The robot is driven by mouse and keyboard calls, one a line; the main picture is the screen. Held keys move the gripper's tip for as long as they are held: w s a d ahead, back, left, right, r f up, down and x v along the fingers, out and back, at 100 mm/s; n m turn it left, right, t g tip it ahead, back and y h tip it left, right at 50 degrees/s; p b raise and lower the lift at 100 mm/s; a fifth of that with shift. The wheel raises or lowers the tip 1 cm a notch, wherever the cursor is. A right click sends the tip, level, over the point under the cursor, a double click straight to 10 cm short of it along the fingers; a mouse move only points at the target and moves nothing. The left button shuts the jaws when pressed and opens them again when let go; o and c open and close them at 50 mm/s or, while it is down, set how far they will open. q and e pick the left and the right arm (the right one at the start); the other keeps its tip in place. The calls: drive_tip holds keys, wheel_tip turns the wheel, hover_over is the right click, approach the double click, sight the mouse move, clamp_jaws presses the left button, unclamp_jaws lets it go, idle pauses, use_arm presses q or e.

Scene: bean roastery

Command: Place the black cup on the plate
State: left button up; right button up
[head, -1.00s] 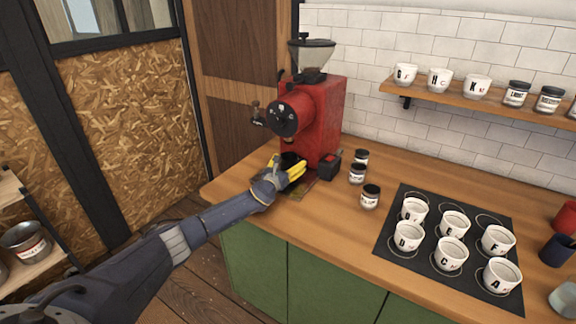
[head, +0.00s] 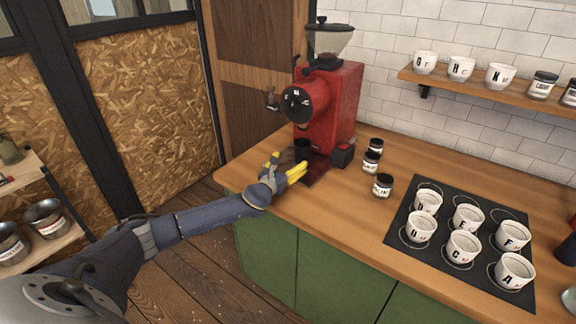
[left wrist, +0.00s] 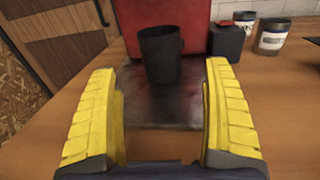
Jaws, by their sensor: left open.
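The black cup (head: 302,148) stands upright at the foot of the red grinder in the head view. In the left wrist view the black cup (left wrist: 159,55) stands on a dark, flat plate (left wrist: 150,110) in front of the red body. In the head view the plate (head: 316,171) is partly hidden by my gripper. My left gripper (head: 286,166) has its yellow fingers spread and empty, short of the cup. In the left wrist view the fingers (left wrist: 162,78) are apart with the cup beyond them, not touching it. My right gripper is not in view.
The red grinder (head: 328,105) stands right behind the cup. A small black box (head: 342,154) and several jars (head: 382,185) stand to its right. A black mat (head: 405,210) holds several white cups. The wooden counter's front-left edge runs under my left arm.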

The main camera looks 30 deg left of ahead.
use_arm(q)
drive_tip(key=shift+s, duration=0.65)
